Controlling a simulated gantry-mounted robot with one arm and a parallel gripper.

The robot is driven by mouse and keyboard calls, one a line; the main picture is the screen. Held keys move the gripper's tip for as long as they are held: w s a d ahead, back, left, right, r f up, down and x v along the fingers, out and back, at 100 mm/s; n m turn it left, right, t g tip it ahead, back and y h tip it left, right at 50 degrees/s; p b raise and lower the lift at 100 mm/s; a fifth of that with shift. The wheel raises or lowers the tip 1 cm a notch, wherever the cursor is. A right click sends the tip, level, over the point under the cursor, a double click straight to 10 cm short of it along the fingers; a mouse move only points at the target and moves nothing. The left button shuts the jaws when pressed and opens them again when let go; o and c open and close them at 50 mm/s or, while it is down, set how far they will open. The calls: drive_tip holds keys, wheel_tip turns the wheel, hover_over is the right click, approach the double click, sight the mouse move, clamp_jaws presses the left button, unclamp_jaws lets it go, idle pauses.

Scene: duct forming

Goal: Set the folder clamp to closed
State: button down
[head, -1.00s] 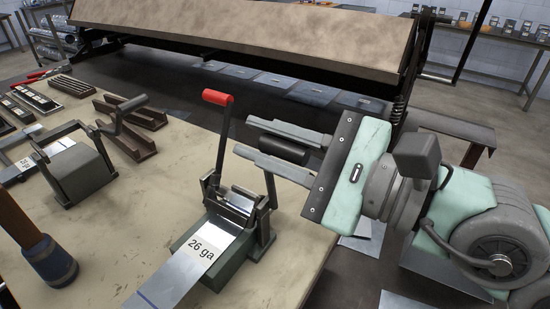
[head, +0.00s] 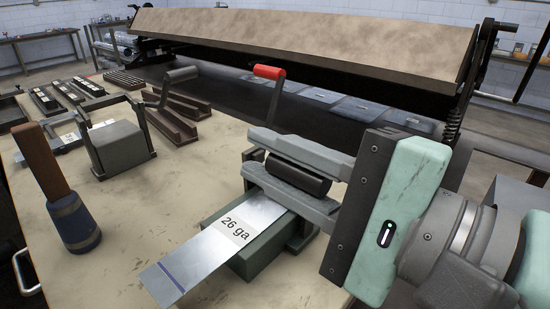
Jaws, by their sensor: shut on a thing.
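A small fixture with a green-grey base (head: 252,258) and a red-gripped lever (head: 269,72) stands on the bench; its lever stands roughly upright. A metal strip labelled "26 ga" (head: 190,259) lies in it and sticks out toward the front left. My gripper (head: 290,171) is in front of the fixture's upper part, its two grey fingers shut on a black cylinder (head: 299,166). The fingers hide the fixture's jaw and the lever's foot. I cannot tell whether they touch the fixture, nor whether its jaw is shut. The long folding machine (head: 310,37) stands behind.
A mallet (head: 70,215) stands at the left front.

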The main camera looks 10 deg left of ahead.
drive_tip(key=shift+f, duration=0.2)
drive_tip(key=c, duration=1.7)
unclamp_jaws()
drive_tip(key=o, duration=0.4)
drive_tip(key=p+v, duration=0.1)
drive_tip(key=v, duration=1)
drive_tip(key=shift+p, duration=0.4)
drive_tip(key=shift+r, duration=0.1)
